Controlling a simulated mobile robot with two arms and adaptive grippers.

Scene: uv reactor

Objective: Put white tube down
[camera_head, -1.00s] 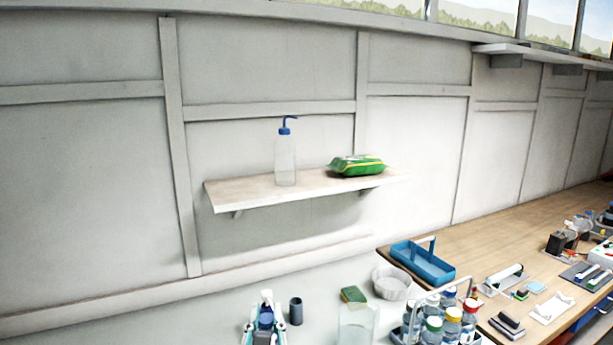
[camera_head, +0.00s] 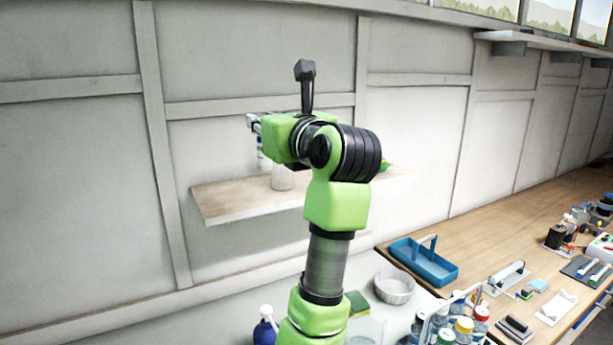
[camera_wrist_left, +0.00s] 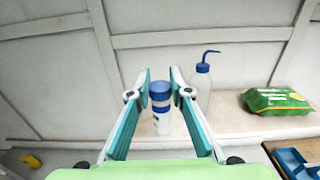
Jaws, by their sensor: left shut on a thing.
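My left gripper (camera_wrist_left: 160,88) is shut on the white tube (camera_wrist_left: 162,122), which has a blue cap and blue band and looks upright between the teal-lined fingers. In the head view, the tube (camera_head: 260,147) shows below the gripper (camera_head: 253,122), over the wall shelf (camera_head: 225,204). I cannot tell whether its base touches the shelf. The wash bottle (camera_wrist_left: 203,85), with a blue bent spout, stands just right of the tube. In the head view, my green arm hides the wash bottle's top. My right gripper is not in view.
A green wipes pack (camera_wrist_left: 277,101) lies on the shelf to the right. Below are a blue tray (camera_head: 424,262), a white bowl (camera_head: 394,287), a blue bottle (camera_head: 265,327) and several capped bottles (camera_head: 463,330). The shelf's left end is clear.

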